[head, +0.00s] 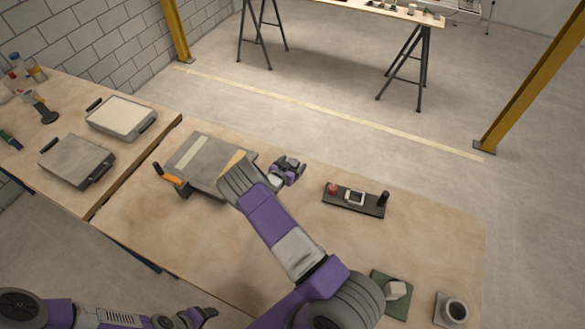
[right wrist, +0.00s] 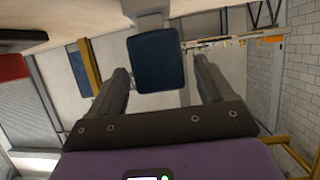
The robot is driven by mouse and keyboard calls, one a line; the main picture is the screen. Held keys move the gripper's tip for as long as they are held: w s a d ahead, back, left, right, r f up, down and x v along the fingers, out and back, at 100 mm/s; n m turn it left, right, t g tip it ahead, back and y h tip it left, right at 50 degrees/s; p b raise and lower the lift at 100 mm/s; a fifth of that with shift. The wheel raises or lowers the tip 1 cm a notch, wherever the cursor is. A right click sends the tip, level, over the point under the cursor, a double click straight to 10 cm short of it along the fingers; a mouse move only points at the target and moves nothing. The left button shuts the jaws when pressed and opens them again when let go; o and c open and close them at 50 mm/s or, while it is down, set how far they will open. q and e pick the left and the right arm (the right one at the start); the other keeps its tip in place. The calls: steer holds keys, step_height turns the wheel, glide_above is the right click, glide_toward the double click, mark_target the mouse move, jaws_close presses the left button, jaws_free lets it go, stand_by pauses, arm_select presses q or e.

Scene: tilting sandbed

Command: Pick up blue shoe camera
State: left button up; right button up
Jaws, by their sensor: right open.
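A dark blue rounded block (right wrist: 157,60) on a grey mount stands between the two fingers of my right gripper (right wrist: 158,78) in the right wrist view, which looks upside down. I take it to be the blue shoe camera. The fingers are apart, one on each side, and a gap shows at the right finger. In the head view my right gripper (head: 290,170) is above the table beside the grey flat case; the blue block cannot be made out there. My left gripper (head: 204,314) is at the bottom left, away from the table objects; its jaws are unclear.
A black stand (head: 370,208) with a red knob (head: 333,188) and a white-framed device (head: 355,197) lies to the right of my right gripper. The grey flat case (head: 212,150) with an orange handle is left. A green mat (head: 382,281) and a grey cup (head: 456,311) are at front right.

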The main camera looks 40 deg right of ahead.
steer(key=shift+w+d+f, duration=0.15)
steer(key=shift+d+f, duration=0.05)
steer(key=shift+d, duration=0.2)
steer(key=c, duration=1.1)
